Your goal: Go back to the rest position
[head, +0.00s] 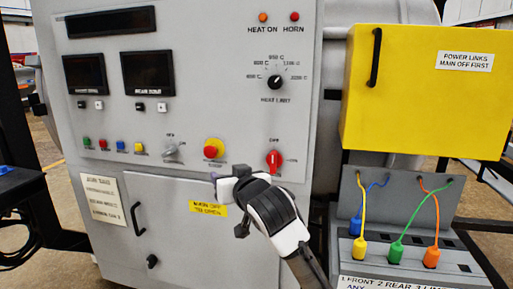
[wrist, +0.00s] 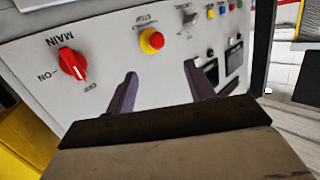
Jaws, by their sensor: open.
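My gripper (head: 216,186) is open and empty in front of the grey furnace cabinet, below the red emergency stop button (head: 213,148). In the wrist view its two fingers (wrist: 160,82) are spread apart with only the panel behind them. The red MAIN switch (head: 273,160) is to the right of my gripper in the head view, with its handle roughly upright. It also shows at the left of the wrist view (wrist: 72,63). I cannot tell whether the fingers touch the panel.
A yellow box (head: 428,110) marked POWER LINKS hangs at the right, above a grey link panel (head: 400,195) with coloured cables. A cabinet door (head: 165,245) with a dark handle is low on the left. A dark stand (head: 20,190) is at the left edge.

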